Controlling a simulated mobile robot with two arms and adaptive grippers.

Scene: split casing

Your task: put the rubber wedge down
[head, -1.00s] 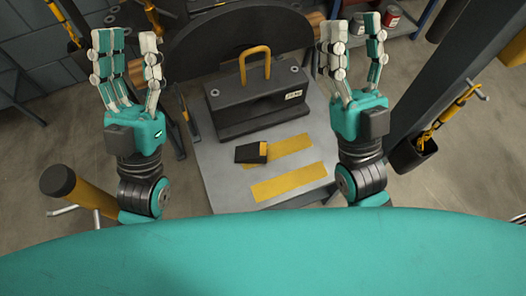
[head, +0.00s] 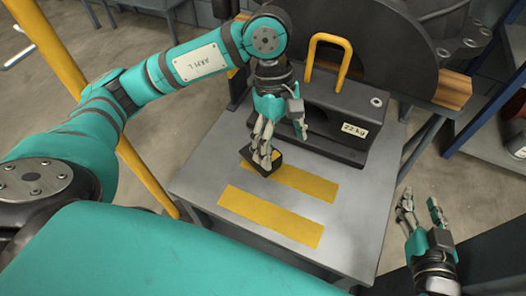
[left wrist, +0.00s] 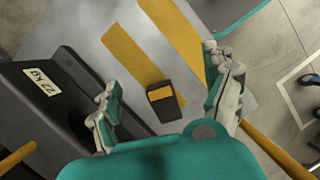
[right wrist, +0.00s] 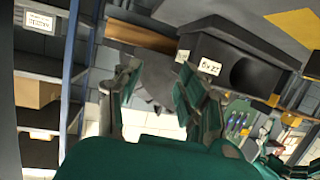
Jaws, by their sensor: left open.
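The rubber wedge (head: 247,156), dark with a yellow part, lies on the grey table (head: 345,235) at the left end of the rear yellow stripe (head: 305,184). My left gripper (head: 281,142) is above it, fingers pointing down and partly hiding it in the head view. In the left wrist view the wedge (left wrist: 160,94) shows between the spread, open fingers, beyond the tips and apart from them. My right gripper (head: 420,207) is open and empty beside the table's right edge; its fingers also show in the right wrist view (right wrist: 155,85).
A dark 22 kg weight block (head: 335,112) with a yellow handle (head: 328,58) stands just behind the wedge. A front yellow stripe (head: 270,216) lies on clear table. A large dark disc (head: 375,40) stands behind the block. Shelving shows in the right wrist view (right wrist: 70,75).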

